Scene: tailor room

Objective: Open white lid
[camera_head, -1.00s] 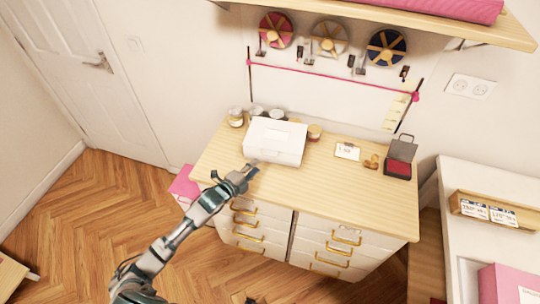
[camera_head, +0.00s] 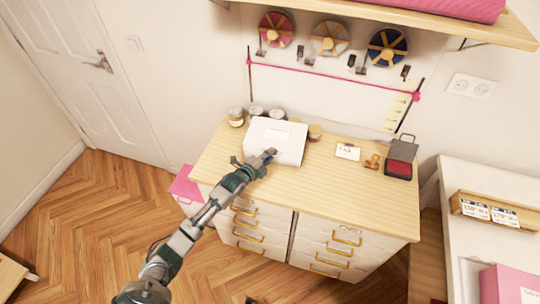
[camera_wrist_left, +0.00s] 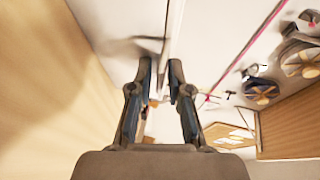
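A white box with a closed white lid (camera_head: 288,133) stands on the wooden top of a drawer cabinet (camera_head: 345,195). A small pale label lies on the lid. My left gripper (camera_head: 270,155) is at the box's front side, covering part of the front edge; I cannot tell whether it touches. In the left wrist view the two fingers of the left gripper (camera_wrist_left: 160,66) are a small gap apart, with nothing clearly held between them. A blurred white surface shows beyond them. My right gripper is not in view.
Several jars (camera_head: 236,117) stand behind and left of the box. A card (camera_head: 347,152), a wooden stamp (camera_head: 372,161) and a dark-and-red box (camera_head: 401,158) are to the right. Spools (camera_head: 330,38) hang above on the wall. The front right of the top is clear.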

